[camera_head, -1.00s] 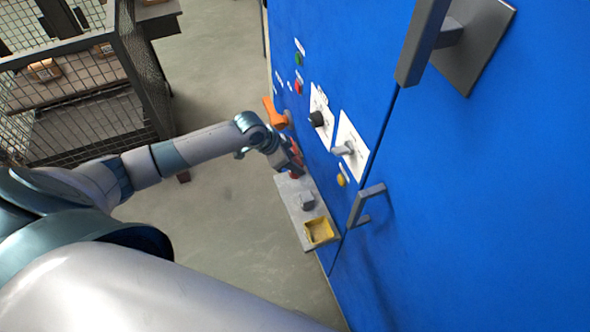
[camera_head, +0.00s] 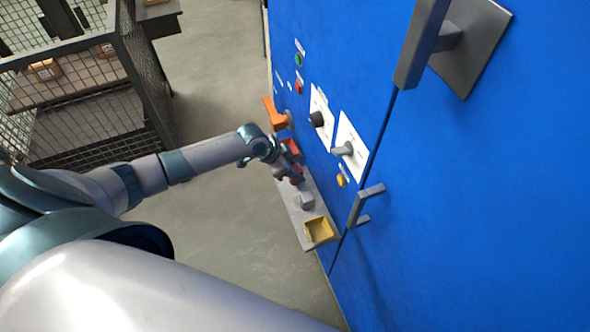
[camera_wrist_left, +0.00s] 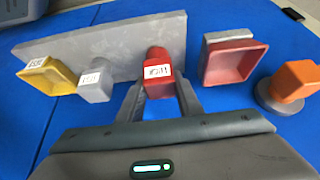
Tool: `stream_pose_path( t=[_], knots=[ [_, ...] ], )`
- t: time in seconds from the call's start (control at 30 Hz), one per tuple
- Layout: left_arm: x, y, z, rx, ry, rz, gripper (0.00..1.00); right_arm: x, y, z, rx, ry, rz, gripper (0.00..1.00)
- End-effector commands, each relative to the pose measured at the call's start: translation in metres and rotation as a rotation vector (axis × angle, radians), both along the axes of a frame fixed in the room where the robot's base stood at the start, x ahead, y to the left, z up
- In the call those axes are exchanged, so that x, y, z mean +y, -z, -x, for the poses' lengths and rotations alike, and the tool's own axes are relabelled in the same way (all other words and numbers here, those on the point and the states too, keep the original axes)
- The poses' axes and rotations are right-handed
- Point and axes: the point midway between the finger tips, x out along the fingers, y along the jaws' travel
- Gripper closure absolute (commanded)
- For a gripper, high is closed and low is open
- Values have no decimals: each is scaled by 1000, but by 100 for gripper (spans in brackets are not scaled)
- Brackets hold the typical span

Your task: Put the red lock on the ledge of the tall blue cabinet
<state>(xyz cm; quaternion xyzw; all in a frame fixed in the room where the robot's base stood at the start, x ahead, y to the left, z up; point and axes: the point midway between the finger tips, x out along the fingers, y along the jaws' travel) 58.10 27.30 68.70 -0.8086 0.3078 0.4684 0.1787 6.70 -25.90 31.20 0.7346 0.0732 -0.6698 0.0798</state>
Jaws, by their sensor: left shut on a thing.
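The red lock (camera_wrist_left: 158,72), a small block with a white label, sits between the fingers of my left gripper (camera_wrist_left: 160,100) in the left wrist view. My left gripper (camera_head: 290,170) is shut on it, and the lock shows as a small red patch (camera_head: 297,179) in the head view. The grey ledge (camera_head: 288,197) juts from the tall blue cabinet (camera_head: 480,200). In the left wrist view the lock overlaps the ledge (camera_wrist_left: 105,42); I cannot tell whether they touch. My right gripper is not in view.
On the ledge are a grey labelled block (camera_wrist_left: 95,85) and a yellow tray-like piece (camera_head: 319,230). A red dish-shaped piece (camera_wrist_left: 232,63) and an orange handle (camera_head: 274,115) are close by. A cabinet handle (camera_head: 364,204) juts out. A mesh cage (camera_head: 90,80) stands left.

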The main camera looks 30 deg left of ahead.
Motion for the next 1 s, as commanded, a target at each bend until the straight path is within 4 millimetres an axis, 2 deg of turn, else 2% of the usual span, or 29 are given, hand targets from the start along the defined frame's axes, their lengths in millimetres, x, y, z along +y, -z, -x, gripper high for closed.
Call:
stream_pose_path(
  t=[0.07,0.1,0.13,0.17,0.67,0.87,1.0],
  knots=[
    [0,3,0,0,0,0,91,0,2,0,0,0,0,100],
    [0,2,0,0,0,0,58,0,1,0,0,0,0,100],
    [0,2,0,0,0,0,51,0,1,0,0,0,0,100],
    [0,2,0,0,0,0,49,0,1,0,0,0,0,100],
    [2,-6,2,-1,0,1,49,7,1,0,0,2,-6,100],
    [10,-25,11,0,1,-1,49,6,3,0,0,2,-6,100],
    [18,-45,19,-2,1,-2,49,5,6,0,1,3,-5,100]
  ],
)
